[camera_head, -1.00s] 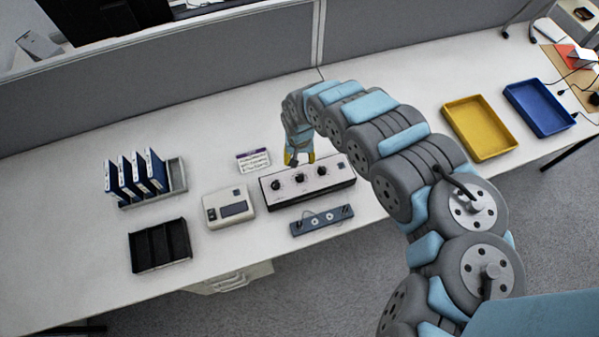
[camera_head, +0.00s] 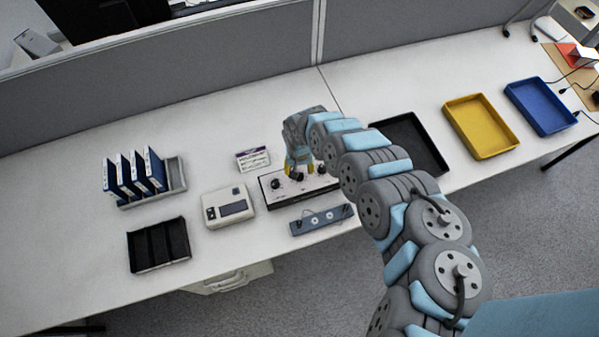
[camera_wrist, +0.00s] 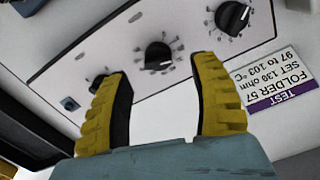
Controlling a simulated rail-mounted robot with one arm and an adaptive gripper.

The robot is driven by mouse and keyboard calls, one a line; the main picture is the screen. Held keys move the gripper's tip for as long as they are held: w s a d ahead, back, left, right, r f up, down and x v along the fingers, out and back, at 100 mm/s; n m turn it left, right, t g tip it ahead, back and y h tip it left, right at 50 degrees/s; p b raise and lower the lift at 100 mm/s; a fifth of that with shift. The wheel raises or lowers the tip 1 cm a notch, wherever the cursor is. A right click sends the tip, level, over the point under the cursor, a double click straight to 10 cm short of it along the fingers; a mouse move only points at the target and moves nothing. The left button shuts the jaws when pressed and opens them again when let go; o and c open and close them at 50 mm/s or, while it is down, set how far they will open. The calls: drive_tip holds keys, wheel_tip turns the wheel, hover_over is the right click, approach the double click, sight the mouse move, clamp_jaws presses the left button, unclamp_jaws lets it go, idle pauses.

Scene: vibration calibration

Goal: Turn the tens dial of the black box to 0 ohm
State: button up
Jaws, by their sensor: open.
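The black box (camera_head: 330,189) has a pale top panel with several knobs and lies on the white desk. In the wrist view its panel (camera_wrist: 112,48) shows three black dials with tick marks: one upper right (camera_wrist: 232,18), one in the middle (camera_wrist: 157,55) and one at left (camera_wrist: 100,82), partly hidden by a finger. My gripper (camera_wrist: 160,68), with yellow fingers, is open, its fingertips on either side of the middle dial's near edge. I cannot tell whether they touch it. In the head view my gripper (camera_head: 298,171) is over the box, hiding part of it.
A label card (camera_head: 253,159) lies behind the box and reads "SET 130 ohm" in the wrist view (camera_wrist: 275,85). A white meter (camera_head: 228,207) stands left, a blue-grey terminal bar (camera_head: 320,220) in front. Black (camera_head: 410,143), yellow (camera_head: 480,127) and blue (camera_head: 541,106) trays stand right.

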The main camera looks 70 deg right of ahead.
sight(299, 176)
drive_tip(key=shift+f, duration=0.7)
drive_tip(key=shift+a+f, duration=0.1)
drive_tip(key=shift+f, duration=0.6)
drive_tip(key=shift+d+f+b, duration=0.2)
drive_tip(key=shift+f+b, duration=0.15)
drive_tip(key=shift+f, duration=0.1)
drive_tip(key=shift+s+a+f, duration=0.1)
drive_tip(key=shift+f, duration=0.3)
clamp_jaws()
